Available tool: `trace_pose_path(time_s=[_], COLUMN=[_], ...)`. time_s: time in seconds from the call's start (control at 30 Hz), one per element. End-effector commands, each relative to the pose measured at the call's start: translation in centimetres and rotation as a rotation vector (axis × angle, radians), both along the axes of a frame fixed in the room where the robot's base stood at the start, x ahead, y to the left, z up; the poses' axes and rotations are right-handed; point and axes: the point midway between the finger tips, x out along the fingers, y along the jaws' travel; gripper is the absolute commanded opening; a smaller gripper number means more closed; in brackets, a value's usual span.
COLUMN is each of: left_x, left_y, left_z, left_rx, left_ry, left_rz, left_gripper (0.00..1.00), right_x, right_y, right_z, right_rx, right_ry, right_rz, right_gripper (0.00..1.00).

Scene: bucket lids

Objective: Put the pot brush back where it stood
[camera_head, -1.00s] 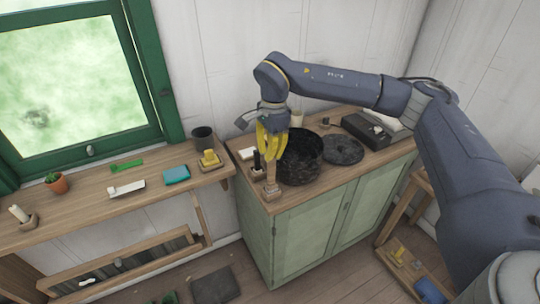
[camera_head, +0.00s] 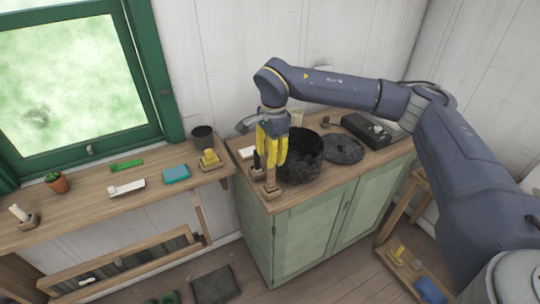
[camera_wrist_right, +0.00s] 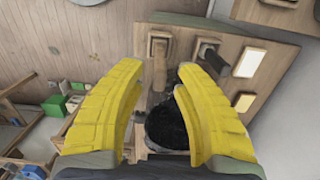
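The pot brush (camera_head: 271,188), with its pale wooden handle, stands upright in a small wooden holder at the front left corner of the green cabinet top. My right gripper (camera_head: 270,160) is just above it, yellow fingers pointing down and spread apart. In the right wrist view the brush handle (camera_wrist_right: 159,75) shows between the open fingers (camera_wrist_right: 163,68), with a gap on both sides. The brush's lower end is hard to make out. My left gripper is in neither view.
A black pot (camera_head: 303,165) stands close right of the brush, with a dark round lid (camera_head: 343,149) beside it. A black-handled tool (camera_head: 257,163) stands close behind the brush. A dark box (camera_head: 367,130) is at the back right. A wooden shelf (camera_head: 88,204) runs along the left.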

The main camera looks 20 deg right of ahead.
Motion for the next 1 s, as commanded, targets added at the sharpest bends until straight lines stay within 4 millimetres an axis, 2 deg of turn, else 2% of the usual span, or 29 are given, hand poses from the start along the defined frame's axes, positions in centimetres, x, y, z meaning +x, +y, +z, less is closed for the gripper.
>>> trace_pose_path(time_s=[0.17, 0.5, 0.7, 1.0], left_x=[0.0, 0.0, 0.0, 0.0], left_y=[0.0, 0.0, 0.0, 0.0], left_z=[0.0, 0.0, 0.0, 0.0], left_rx=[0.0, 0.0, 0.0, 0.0], left_ry=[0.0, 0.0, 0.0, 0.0], left_rz=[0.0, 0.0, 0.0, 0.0], left_gripper=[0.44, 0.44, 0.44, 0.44], right_x=[0.1, 0.2, 0.2, 0.1], right_y=[-0.1, -0.5, -0.6, -0.8], right_z=[1.4, 7.3, 10.1, 12.1], right_rx=[0.0, -0.001, -0.001, -0.001], right_ry=[-0.004, -0.005, -0.003, -0.001], right_rz=[0.0, -0.001, -0.001, 0.0], right_gripper=[0.32, 0.32, 0.32, 0.32])
